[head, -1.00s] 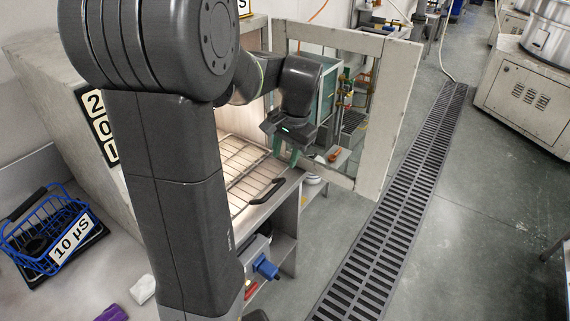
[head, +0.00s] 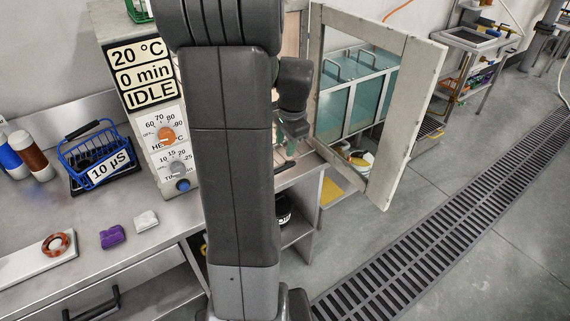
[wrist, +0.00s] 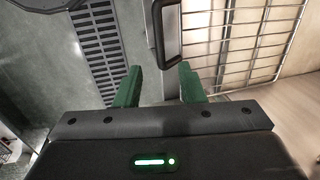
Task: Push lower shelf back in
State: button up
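The wire shelf (wrist: 262,42) shows at the upper right of the wrist view, with a black loop handle (wrist: 181,30) on its front edge. My gripper (wrist: 160,68) has its two green fingers apart with nothing between the pads. The handle's near end lies just ahead, between the fingertips in the picture; I cannot tell whether they touch. In the head view my gripper (head: 291,148) is small, beside the oven's open front. Only one shelf shows in the wrist view.
The oven panel (head: 142,75) reads 20 °C, 0 min, IDLE. The windowed oven door (head: 404,120) stands open to the right of my gripper. A blue basket (head: 95,155) and a purple item (head: 112,237) are on the bench. Floor with a drain grate (head: 455,210) is clear at right.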

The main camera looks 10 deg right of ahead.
jog(key=f, duration=0.3)
jog(key=w+f, duration=0.1)
jog(key=f, duration=0.5)
jog(key=shift+w+a+f, duration=0.25)
jog(key=shift+w+f, duration=0.15)
grip_shut()
